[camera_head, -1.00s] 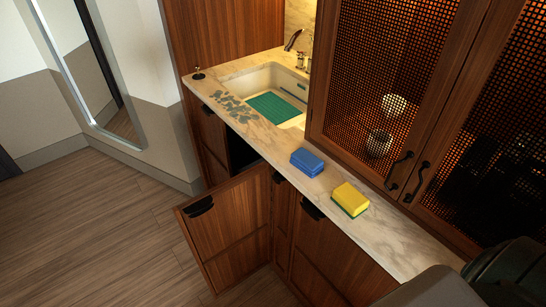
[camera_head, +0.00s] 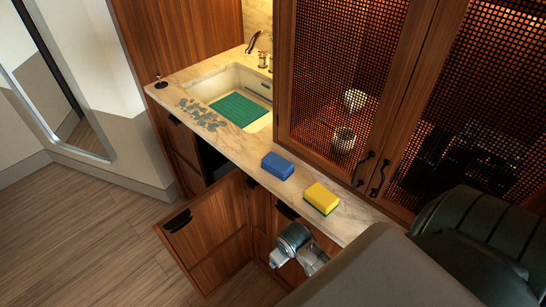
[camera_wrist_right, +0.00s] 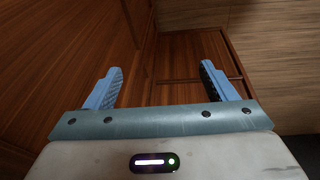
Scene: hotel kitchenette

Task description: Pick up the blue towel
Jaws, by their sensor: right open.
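A small blue block (camera_head: 277,166), a folded towel or a sponge, lies on the marble counter near its front edge, left of the yellow sponge. My right gripper (camera_wrist_right: 160,67) is open and empty in the right wrist view, with its two blue fingers spread apart in front of brown wood panels. My left gripper is not in view.
A yellow sponge (camera_head: 322,199) with a green underside lies right of the blue block. A sink (camera_head: 261,83) with a green mat (camera_head: 239,109) is farther back. A cabinet door (camera_head: 209,236) stands open below the counter. Mesh-fronted upper cabinets (camera_head: 340,90) rise behind.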

